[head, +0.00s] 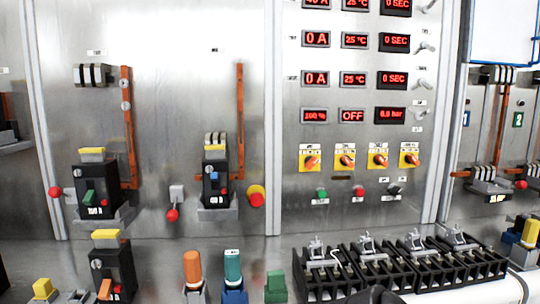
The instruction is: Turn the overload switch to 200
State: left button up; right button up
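Four-in-a-row is the layout of yellow rotary switches with orange knobs on the metal panel: the leftmost switch (310,157), the second switch (345,157), the third switch (378,157) and the rightmost switch (409,156). Their labels are too small to read, so I cannot tell which is the overload switch. Above the leftmost one, a red percent display (314,115) shows a figure too blurred to read surely. My white right arm link lies along the bottom right edge, with a dark part at its left end. No fingers of either gripper show, and nothing touches the switches.
Below the switches are a green button (322,193) and a red button (358,191). Black clamp blocks (370,266) stand on the bench in front. Breakers (215,177) and an orange-handled tool (192,267) are to the left. Space before the switches looks clear.

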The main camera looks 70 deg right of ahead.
aim_at(410, 158)
jog(key=u, duration=0.6)
jog(key=k, duration=1.95)
jog(key=z, duration=0.65)
